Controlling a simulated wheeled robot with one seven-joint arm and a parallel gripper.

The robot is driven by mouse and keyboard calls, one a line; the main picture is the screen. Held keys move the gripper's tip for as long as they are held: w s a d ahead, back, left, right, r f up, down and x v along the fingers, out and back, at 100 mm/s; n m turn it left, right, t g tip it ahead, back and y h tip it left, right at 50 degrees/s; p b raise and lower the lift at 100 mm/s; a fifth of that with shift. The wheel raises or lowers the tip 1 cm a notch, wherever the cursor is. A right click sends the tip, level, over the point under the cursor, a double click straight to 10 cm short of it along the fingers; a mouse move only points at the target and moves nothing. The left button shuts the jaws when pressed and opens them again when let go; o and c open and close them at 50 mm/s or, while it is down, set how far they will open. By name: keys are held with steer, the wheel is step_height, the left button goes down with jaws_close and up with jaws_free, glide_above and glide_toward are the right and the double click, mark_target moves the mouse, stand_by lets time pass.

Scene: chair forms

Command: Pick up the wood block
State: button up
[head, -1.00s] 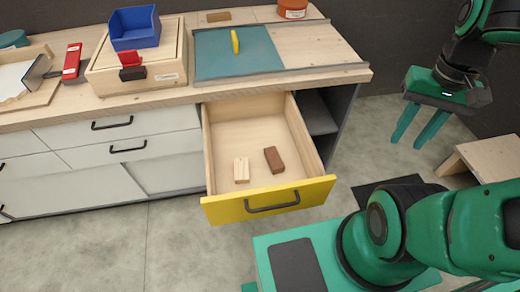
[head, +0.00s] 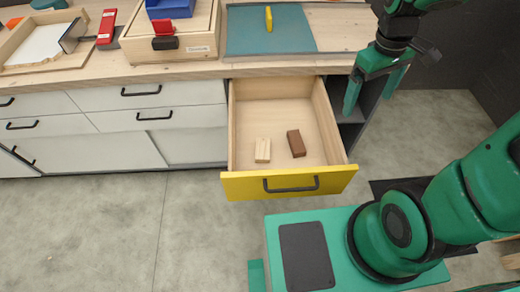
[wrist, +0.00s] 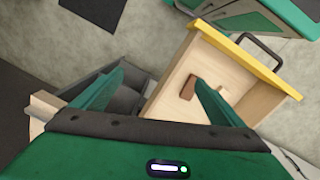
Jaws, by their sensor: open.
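The pale wood block (head: 263,150) lies in the open drawer, near its front. A brown block (head: 297,143) lies just to its right, apart from it. My gripper (head: 371,92) is open and empty, above and to the right of the drawer in the head view. In the wrist view its fingers (wrist: 160,82) are spread wide, with the brown block (wrist: 189,87) showing beside the right fingertip.
The drawer (head: 290,186) has a yellow front and a dark handle, and stands pulled out below the worktop (head: 210,69). On the worktop are a blue bin (head: 170,8), a red-handled item (head: 106,26) and a teal mat (head: 285,35). The floor left of the drawer is clear.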

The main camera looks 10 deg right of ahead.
steer(key=w+a+f+n, duration=0.4)
steer(key=a+f+n, duration=0.1)
steer(key=a, duration=0.3)
steer(key=n+y, duration=0.1)
steer(key=n, duration=0.7)
glide_above(263, 148)
step_height(263, 148, down, 14)
steer(key=shift+s+f, duration=0.1)
steer(key=shift+f, duration=3.25)
steer(key=c, duration=1.2)
